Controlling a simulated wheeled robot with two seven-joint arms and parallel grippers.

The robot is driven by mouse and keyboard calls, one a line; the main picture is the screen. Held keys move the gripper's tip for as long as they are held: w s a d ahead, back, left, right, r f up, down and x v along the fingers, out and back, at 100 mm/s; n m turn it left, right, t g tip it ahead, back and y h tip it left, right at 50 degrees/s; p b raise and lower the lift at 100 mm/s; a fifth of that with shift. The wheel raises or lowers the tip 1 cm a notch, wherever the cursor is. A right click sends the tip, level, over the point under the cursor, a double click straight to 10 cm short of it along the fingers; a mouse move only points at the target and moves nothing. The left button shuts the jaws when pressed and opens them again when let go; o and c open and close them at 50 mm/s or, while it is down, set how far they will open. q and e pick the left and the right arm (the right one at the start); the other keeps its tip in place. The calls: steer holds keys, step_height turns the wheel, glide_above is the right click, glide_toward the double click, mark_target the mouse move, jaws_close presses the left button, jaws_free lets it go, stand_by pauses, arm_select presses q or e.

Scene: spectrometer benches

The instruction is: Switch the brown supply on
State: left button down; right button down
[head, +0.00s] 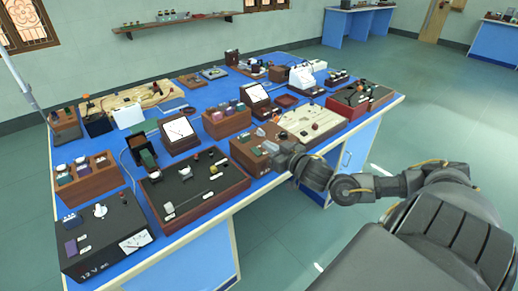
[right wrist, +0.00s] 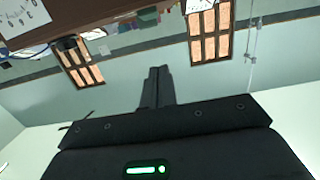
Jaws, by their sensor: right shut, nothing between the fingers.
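A brown wooden box (head: 247,152), which looks like the brown supply, stands at the front edge of the blue bench in the head view. My right gripper (head: 276,147) is at the right side of this box, partly covering it. In the right wrist view my right gripper (right wrist: 158,76) has its fingers together with nothing between them. A brown surface (right wrist: 95,14) crosses the top left of that view. I cannot tell whether the fingers touch the box. Its switch cannot be made out. My left gripper is not in view.
A black supply (head: 105,235) marked 12 V dc stands at the bench's left front corner. A black-topped board (head: 193,185) lies left of the brown box, and a cream board (head: 312,121) lies to its right. The blue bench (head: 215,222) is crowded; the floor in front is clear.

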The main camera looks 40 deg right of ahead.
mark_target(258, 153)
steer(key=w+p, duration=0.1)
steer(key=w, duration=0.4)
steer(key=shift+w+d+f, duration=0.1)
step_height(258, 153, down, 3)
steer(key=shift+w+r, duration=0.1)
steer(key=shift+f, duration=0.8)
steer(key=shift+r+p, duration=0.15)
steer(key=shift+p, duration=0.25)
steer(key=g+p, duration=0.1)
steer(key=p, duration=0.2)
steer(key=g+p, duration=0.1)
steer(key=p, duration=0.3)
steer(key=shift+w, duration=0.25)
steer(key=shift+f, duration=0.35)
